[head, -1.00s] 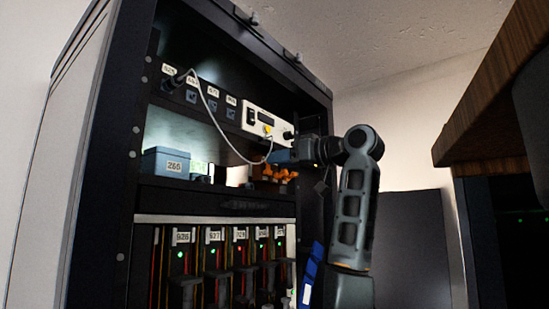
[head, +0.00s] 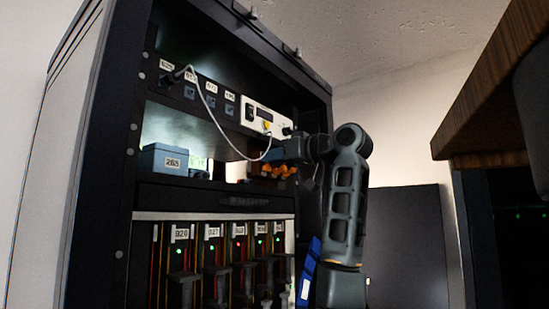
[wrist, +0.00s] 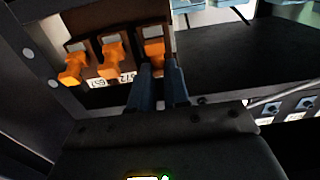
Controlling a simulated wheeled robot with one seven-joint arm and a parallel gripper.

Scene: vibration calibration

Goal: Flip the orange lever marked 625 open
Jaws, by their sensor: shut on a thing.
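Three orange levers sit in a row on a brown panel in the wrist view: one at left (wrist: 74,64), one in the middle (wrist: 113,57) and one at right (wrist: 155,50). My gripper (wrist: 159,72) has its two fingers at the right lever, closed on its lower part. The label by that lever is hidden, so I cannot read 625; the labels by the other two are too small to read surely. In the head view the orange levers (head: 277,170) show on the rack shelf, with my gripper (head: 272,155) just above them, partly hidden by my wrist.
A blue box (head: 163,160) marked 265 stands left on the same shelf. Lit modules (head: 212,250) fill the bay below. The rack's right post is close to my arm.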

